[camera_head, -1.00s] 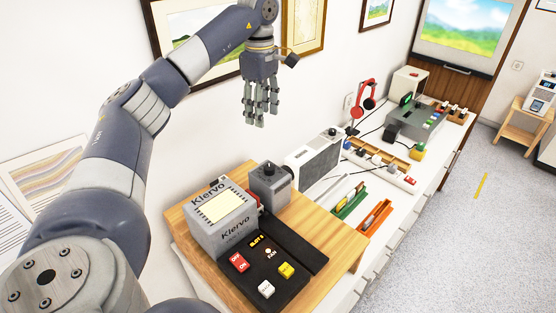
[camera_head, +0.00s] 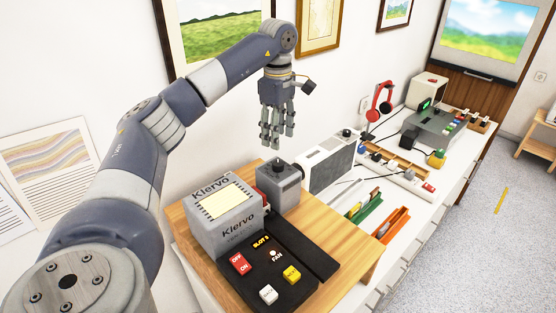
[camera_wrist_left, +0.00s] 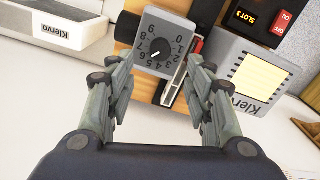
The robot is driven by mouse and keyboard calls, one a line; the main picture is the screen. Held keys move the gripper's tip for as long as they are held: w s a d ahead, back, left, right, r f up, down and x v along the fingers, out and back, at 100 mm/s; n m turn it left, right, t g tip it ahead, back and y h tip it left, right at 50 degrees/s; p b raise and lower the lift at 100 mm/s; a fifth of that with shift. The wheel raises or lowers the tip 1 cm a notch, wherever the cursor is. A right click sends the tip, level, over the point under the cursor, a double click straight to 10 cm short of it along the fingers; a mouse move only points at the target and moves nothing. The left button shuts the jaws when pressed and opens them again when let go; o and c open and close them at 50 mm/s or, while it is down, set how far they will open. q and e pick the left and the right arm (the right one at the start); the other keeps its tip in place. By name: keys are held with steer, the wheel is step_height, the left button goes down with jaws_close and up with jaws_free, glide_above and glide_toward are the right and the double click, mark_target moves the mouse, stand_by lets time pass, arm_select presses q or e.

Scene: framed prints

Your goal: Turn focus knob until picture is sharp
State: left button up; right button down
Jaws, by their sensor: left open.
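My left gripper (camera_head: 277,140) is open and empty, hanging fingers-down above and behind the grey focus box with the knob. In the left wrist view its fingers (camera_wrist_left: 163,85) stand apart, with the numbered dial (camera_wrist_left: 162,45) and its black knob (camera_wrist_left: 160,54) beyond and between them, not touched. The grey box (camera_head: 282,187) stands beside the Klervo projector (camera_head: 225,213), which has a lit pale panel. The projected landscape picture (camera_head: 487,40) on the far screen looks blurred. The right gripper is not seen.
A black panel (camera_head: 272,262) with red, yellow and white switches lies in front on the wooden board (camera_head: 340,263). A white-grey Klervo box (camera_head: 331,164) stands to the right.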

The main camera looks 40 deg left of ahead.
mark_target(278, 163)
arm_select(q)
step_height(278, 163, down, 7)
steer(key=shift+f+p, duration=0.2)
steer(key=shift+p, duration=0.85)
steer(key=shift+f, duration=0.65)
steer(key=c, duration=1.1)
